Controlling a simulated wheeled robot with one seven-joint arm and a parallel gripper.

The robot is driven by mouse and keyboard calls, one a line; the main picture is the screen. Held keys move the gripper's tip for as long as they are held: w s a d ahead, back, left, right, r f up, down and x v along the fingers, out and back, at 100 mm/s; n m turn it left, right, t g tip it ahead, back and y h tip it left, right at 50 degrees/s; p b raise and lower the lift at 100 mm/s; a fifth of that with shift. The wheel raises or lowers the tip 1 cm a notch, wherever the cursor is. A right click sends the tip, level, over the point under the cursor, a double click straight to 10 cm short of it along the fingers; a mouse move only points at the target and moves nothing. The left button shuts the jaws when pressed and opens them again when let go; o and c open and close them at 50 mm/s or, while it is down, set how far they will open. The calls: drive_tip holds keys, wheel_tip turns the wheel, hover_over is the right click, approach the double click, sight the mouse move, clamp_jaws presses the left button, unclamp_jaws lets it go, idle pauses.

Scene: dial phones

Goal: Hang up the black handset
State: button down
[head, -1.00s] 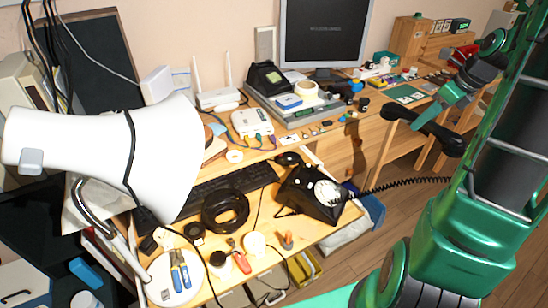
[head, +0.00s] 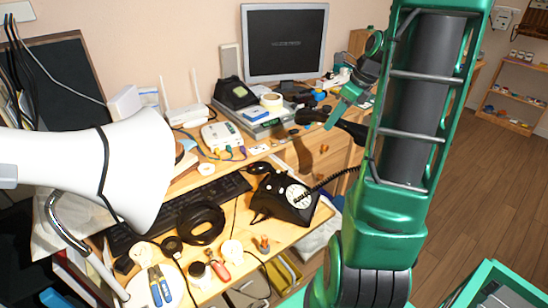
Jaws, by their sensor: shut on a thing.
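The black dial phone (head: 284,200) with its white dial stands on the wooden desk, right of the keyboard. My gripper (head: 334,117) is shut on the black handset (head: 309,115) and holds it in the air, above and to the right of the phone. One end of the handset shows left of the gripper; its other end is partly hidden behind my green arm. The coiled black cord (head: 335,179) runs from the phone to the right and passes behind my arm.
A large white megaphone-shaped thing (head: 120,170) fills the left foreground. A black tape roll (head: 201,223) and tools lie around the phone's left and front. A monitor (head: 284,43) and another black device (head: 236,94) stand behind. Open floor (head: 470,190) lies to the right.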

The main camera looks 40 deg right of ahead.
drive_tip(key=shift+w+a+f+m+g+h, duration=0.35)
drive_tip(key=shift+w+a+f+m+h, duration=0.7)
drive_tip(key=shift+a+f+m, duration=1.7)
drive_tip(key=shift+w+a+f+m+g+h, duration=0.3)
drive_tip(key=shift+w+a+f+m+h, duration=0.4)
drive_tip(key=shift+w+a+f+m, duration=1.4)
drive_tip(key=shift+w+a+f+m+g+h, duration=0.35)
drive_tip(key=shift+w+a+f+m+h, duration=0.35)
drive_tip(key=shift+a+f+m, duration=2.7)
